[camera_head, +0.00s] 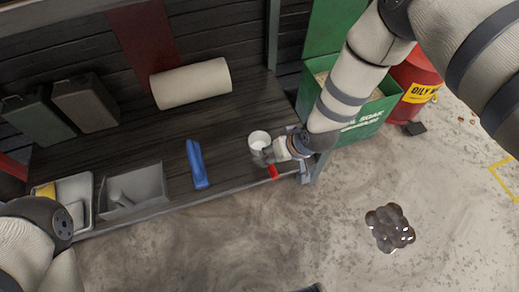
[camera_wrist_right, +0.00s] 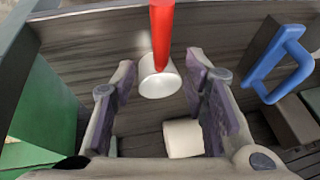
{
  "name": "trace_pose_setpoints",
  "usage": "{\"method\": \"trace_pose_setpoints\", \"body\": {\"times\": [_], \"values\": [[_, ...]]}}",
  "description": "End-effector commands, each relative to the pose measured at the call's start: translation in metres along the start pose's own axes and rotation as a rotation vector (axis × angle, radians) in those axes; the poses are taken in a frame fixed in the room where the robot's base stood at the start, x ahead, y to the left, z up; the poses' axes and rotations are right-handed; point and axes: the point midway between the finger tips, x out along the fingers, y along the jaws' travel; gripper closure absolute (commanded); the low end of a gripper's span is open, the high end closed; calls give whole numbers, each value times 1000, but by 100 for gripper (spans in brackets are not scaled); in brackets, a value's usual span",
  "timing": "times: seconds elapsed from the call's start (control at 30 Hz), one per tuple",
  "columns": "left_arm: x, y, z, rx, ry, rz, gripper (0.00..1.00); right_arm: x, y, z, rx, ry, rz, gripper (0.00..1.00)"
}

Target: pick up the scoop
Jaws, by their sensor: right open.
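The scoop has a white round cup (camera_head: 259,139) and a red handle (camera_head: 272,171). It is on the dark wooden bench near its front right end. In the right wrist view, its red handle (camera_wrist_right: 161,35) comes down from the top edge and its white cup (camera_wrist_right: 160,82) is between the fingertips. My right gripper (camera_head: 266,156) is over the scoop and hides its middle in the head view. In the wrist view, my right gripper (camera_wrist_right: 162,72) is open, with a finger on each side of the scoop.
A blue handled tool (camera_head: 197,163) lies left of the scoop. A grey bin (camera_head: 150,180) is further left. A white roll (camera_head: 190,83) lies behind. A green box (camera_head: 360,128) and a red drum (camera_head: 415,72) stand to the right. A dark spill (camera_head: 390,228) is on the floor.

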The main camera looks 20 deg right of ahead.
Motion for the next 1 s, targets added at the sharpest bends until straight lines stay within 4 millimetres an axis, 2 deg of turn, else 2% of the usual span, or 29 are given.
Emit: {"method": "trace_pose_setpoints", "body": {"times": [0.03,0.17,0.33,0.43,0.63,0.67,0.8,0.83,1.0], "values": [[5,0,-2,1,-9,0,70,11,1,3,0,-3,0,59],[12,1,-5,1,-19,0,70,27,0,3,1,-4,0,59],[27,1,-9,5,-51,-1,70,62,0,4,2,-6,1,59],[30,1,-9,7,-60,-2,70,69,0,2,2,-4,1,59],[29,1,-8,7,-59,-2,70,67,-1,0,1,-1,1,59],[28,1,-8,6,-59,-2,70,67,-1,0,1,-1,1,64],[28,1,-8,6,-59,-2,70,67,-1,0,1,-1,1,96],[28,1,-8,6,-59,-2,70,67,-1,0,1,-1,1,100],[28,1,-8,6,-58,-2,70,67,-1,0,1,0,1,100]]}}
